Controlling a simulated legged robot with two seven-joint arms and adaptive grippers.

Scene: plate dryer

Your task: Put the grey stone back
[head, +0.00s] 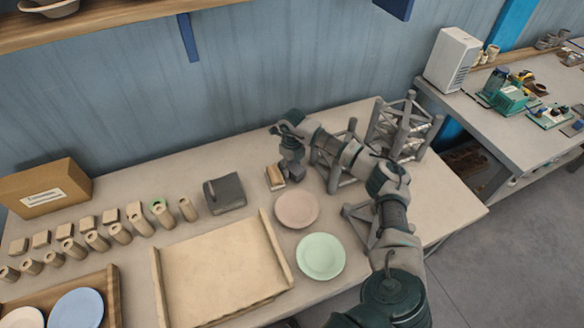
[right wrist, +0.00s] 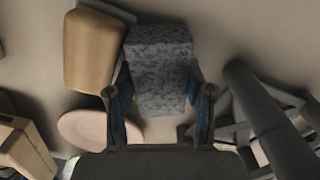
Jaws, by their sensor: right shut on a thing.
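The grey stone (right wrist: 160,62) is a speckled block between the two fingers of my right gripper (right wrist: 160,108) in the right wrist view. The gripper is shut on it, a finger on each side. In the head view my right gripper (head: 291,168) is over the table, just right of a tan block (head: 275,178) and above the pink plate. The stone is mostly hidden by the gripper there; I cannot tell whether it touches the table. The tan block also shows close left of the stone in the right wrist view (right wrist: 93,50). My left gripper is not in view.
A pink plate (head: 297,209) and a green plate (head: 321,257) lie in front. Grey racks (head: 402,128) stand to the right, near my arm. A dark grey box (head: 225,194), a wooden tray (head: 160,285) and several wooden pegs (head: 97,241) are left. Bare table lies behind the grey box.

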